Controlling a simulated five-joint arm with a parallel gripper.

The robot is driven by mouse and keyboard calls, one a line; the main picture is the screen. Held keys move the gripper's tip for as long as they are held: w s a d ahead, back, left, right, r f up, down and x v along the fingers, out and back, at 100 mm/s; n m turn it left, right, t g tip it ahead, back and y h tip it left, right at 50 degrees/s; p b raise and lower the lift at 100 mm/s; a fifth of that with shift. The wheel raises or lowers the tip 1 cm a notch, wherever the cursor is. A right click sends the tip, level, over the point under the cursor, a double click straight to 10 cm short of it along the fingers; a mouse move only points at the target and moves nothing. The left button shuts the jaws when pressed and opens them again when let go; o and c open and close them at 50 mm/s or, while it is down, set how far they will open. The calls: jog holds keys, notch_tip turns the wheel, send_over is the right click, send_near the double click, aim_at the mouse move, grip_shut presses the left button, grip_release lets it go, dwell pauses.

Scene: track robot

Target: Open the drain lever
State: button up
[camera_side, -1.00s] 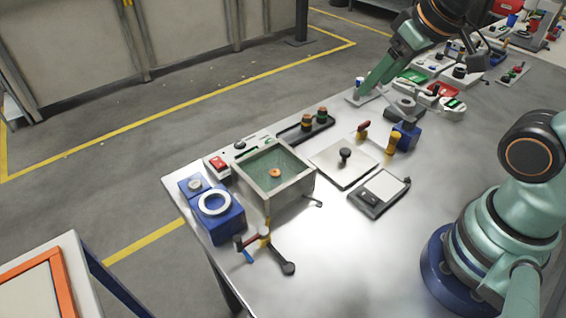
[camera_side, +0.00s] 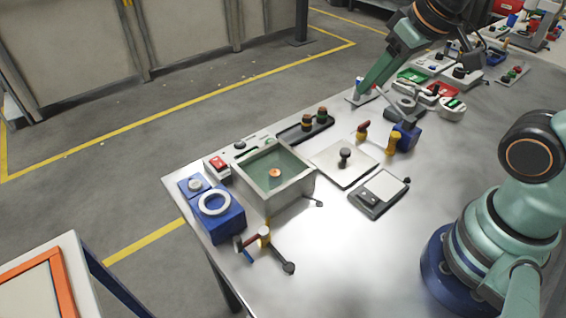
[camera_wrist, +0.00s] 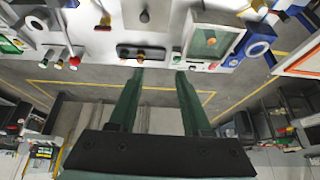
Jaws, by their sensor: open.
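The tank (camera_side: 297,190) is an open square box with greenish liquid and an orange round piece inside, near the table's left end. At its front corner is a small fitting with a yellow body (camera_side: 264,236), a red bar (camera_side: 250,242) and a dark-ended rod (camera_side: 288,268); it looks like the drain lever, though its setting is unclear. The tank also shows at upper right in the wrist view (camera_wrist: 233,45). My gripper (camera_wrist: 160,72) is open and empty. In the side view its green fingers (camera_side: 376,80) are at the table's far edge, well away from the tank.
A blue block with a white ring (camera_side: 215,203) stands left of the tank. A black tray with knobs (camera_side: 305,130), a plate with a dark knob (camera_side: 344,158) and a scale-like device (camera_side: 379,193) lie to the right. The table front near my base is clear.

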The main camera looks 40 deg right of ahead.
jog(key=w+a+g, duration=0.2)
jog(key=w+a, duration=0.1)
jog(key=a, duration=0.4)
jog(key=m+g, duration=0.3)
send_near(237, 239)
jog(key=f, duration=0.9)
jog(key=shift+w, duration=0.2)
jog(key=shift+c, duration=0.3)
grip_shut()
